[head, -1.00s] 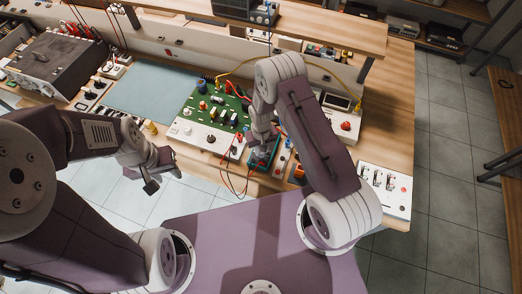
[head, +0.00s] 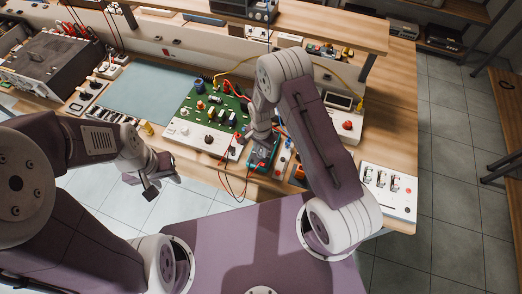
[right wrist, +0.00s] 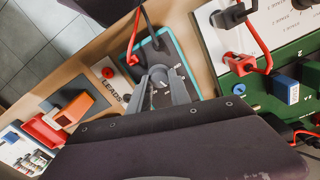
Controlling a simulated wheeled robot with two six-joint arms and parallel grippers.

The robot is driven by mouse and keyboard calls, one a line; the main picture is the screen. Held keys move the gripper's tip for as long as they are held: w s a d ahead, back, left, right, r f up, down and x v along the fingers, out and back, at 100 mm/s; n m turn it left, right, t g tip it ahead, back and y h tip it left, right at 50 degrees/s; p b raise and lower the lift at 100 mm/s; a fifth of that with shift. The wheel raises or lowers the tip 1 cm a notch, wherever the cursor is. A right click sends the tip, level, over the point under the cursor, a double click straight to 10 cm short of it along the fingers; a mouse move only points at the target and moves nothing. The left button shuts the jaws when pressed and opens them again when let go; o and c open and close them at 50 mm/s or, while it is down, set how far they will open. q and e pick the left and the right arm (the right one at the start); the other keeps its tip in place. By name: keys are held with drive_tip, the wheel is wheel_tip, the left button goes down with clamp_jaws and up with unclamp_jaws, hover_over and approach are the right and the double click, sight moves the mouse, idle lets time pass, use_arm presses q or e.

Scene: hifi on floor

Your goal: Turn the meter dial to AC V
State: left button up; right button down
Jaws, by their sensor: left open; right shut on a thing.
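The meter (right wrist: 178,60) is a dark unit with a teal rim, lying on the wooden bench; in the head view its teal edge (head: 262,163) shows partly under my right gripper. Its round grey dial (right wrist: 160,76) sits between the fingertips of my right gripper (right wrist: 164,84), which is shut on it. In the head view my right gripper (head: 261,146) points down onto the meter. Red and black leads are plugged into the meter. The dial's setting and labels are too small to read. My left gripper (head: 152,190) is open and empty, in front of the bench's front edge.
A green circuit board (head: 215,105) stands left of the meter, with a blue-grey mat (head: 150,92) beyond it. A panel labelled LEADS (right wrist: 112,83) and an orange block (right wrist: 75,108) lie close beside the meter. A white switch panel (head: 387,190) lies at the right.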

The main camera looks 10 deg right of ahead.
drive_tip(key=m+b, duration=0.1)
drive_tip(key=m, duration=0.5)
drive_tip(key=shift+m, duration=0.3)
drive_tip(key=shift+m+b, duration=0.55)
drive_tip(key=shift+m, duration=2.35)
drive_tip(key=c, duration=1.2)
unclamp_jaws()
drive_tip(key=shift+d, duration=0.1)
wheel_tip(320, 180, up, 9)
drive_tip(key=shift+r+b, duration=0.1)
drive_tip(key=shift+b, duration=0.55)
drive_tip(key=shift+s, duration=0.1)
